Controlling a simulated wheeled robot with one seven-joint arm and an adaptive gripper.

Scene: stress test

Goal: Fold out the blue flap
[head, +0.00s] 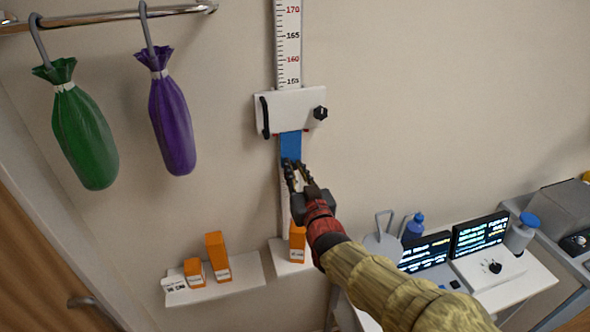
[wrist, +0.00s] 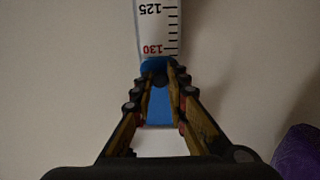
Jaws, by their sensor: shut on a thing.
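The blue flap (head: 291,146) hangs down below the white slider box (head: 290,107) on the wall-mounted height scale (head: 289,45). My gripper (head: 293,166) is at the lower end of the flap and is shut on it. In the wrist view the blue flap (wrist: 158,118) lies between and behind the fingers of my gripper (wrist: 160,75). The fingers hide part of the flap. The scale also shows in the wrist view (wrist: 157,28), just past the fingertips.
A green bag (head: 85,135) and a purple bag (head: 172,120) hang from a rail at the left. Orange boxes (head: 217,255) stand on a low wall shelf (head: 240,284). Screens (head: 480,236) and bottles stand at the lower right. The wall right of the slider is clear.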

